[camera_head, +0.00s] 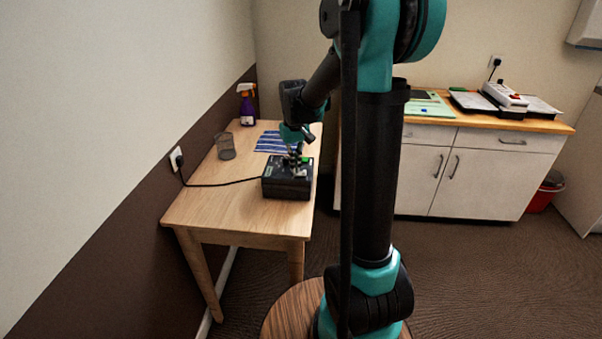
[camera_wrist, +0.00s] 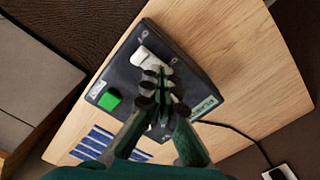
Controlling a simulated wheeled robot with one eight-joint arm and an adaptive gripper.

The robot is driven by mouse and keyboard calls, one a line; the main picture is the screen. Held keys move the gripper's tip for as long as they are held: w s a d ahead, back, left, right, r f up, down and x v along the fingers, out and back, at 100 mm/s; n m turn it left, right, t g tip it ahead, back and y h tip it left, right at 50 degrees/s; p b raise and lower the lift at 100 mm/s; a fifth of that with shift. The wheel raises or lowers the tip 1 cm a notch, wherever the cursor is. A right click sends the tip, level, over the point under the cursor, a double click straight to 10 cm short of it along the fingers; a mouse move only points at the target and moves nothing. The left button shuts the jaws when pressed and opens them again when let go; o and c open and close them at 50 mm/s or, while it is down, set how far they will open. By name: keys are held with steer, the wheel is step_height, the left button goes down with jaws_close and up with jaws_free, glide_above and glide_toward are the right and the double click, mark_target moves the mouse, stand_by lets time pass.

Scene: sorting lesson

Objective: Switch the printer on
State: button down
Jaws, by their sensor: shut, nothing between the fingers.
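A dark box-shaped device (camera_head: 286,188) stands on the wooden table, with a cable running from it to a wall socket; I cannot tell for certain that it is the printer. In the wrist view its top (camera_wrist: 194,80) carries a white rocker or lever (camera_wrist: 148,60) between small marks and a green square button (camera_wrist: 109,101). My gripper (camera_head: 295,158) is over the top of the device. In the wrist view my gripper (camera_wrist: 158,88) is shut and empty, its tips overlapping the white part's near end; contact is unclear.
A mesh cup (camera_head: 226,148), a purple spray bottle (camera_head: 247,106) and a blue-striped sheet (camera_head: 270,142) are on the table behind the device. The cable (camera_head: 222,184) crosses the left side. A counter at right holds a white device (camera_head: 505,94) and trays. The table front is clear.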

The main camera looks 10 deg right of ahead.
steer(key=shift+r, duration=0.1)
step_height(320, 180, up, 8)
stand_by(0.9)
steer(key=s+d+f+m+t, duration=0.1)
steer(key=s+d+f+t, duration=0.1)
steer(key=s+f, duration=0.5)
steer(key=s+d+f+m+t, duration=0.1)
steer(key=s+f, duration=0.6)
steer(key=s, duration=0.8)
steer(key=shift+d+f+t, duration=0.4)
steer(key=shift+d+t, duration=0.15)
steer(key=shift+t, duration=0.05)
